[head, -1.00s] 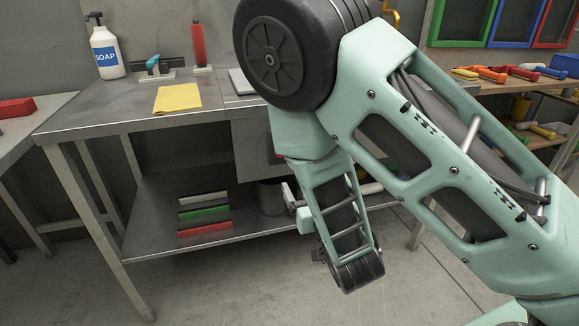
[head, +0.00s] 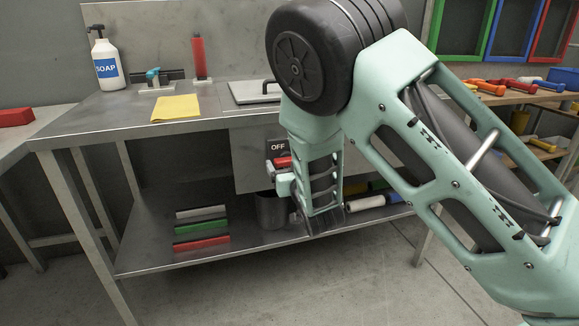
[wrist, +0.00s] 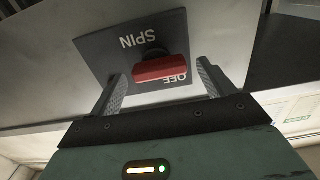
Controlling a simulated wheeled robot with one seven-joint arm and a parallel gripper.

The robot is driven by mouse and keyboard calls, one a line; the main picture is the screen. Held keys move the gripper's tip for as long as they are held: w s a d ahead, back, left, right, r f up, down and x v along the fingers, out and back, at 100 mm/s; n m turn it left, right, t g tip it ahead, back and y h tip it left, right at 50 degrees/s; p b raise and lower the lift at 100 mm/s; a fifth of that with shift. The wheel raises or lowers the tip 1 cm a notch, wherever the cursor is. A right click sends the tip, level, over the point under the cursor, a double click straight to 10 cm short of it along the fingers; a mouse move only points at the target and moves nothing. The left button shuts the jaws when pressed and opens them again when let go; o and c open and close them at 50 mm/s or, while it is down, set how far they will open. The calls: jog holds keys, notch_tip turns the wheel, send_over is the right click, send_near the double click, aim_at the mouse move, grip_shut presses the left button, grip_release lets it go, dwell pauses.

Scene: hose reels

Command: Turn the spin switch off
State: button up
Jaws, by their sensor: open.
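The spin switch is a red handle (wrist: 162,70) on a dark plate (wrist: 95,50) marked SPIN and OFF, both upside down in the wrist view. The handle lies crosswise between the two words and partly covers OFF. In the head view the red handle (head: 283,162) shows below the OFF label (head: 277,147) on the front panel of the metal bench. My gripper (wrist: 160,75) is open, with one finger toward each end of the handle. I cannot tell whether the fingers touch it. In the head view my arm hides part of the plate.
The metal bench (head: 100,115) holds a soap bottle (head: 106,62), a yellow cloth (head: 176,107) and a lidded plate (head: 250,92). On the lower shelf are a grey bin (head: 271,212) and several coloured bars (head: 201,228). A tool shelf stands at right. Floor in front is clear.

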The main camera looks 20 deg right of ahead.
jog(key=c, duration=1)
jog(key=shift+d+m+b, duration=0.1)
jog(key=shift+m+b, duration=0.25)
jog(key=shift+m, duration=0.05)
jog(key=m+b, duration=0.3)
jog(key=m, duration=0.1)
jog(key=shift+d+f, duration=0.1)
jog(key=shift+d+m+b, duration=0.2)
jog(key=shift+m+b, duration=4.6)
jog(key=shift+m, duration=1.7)
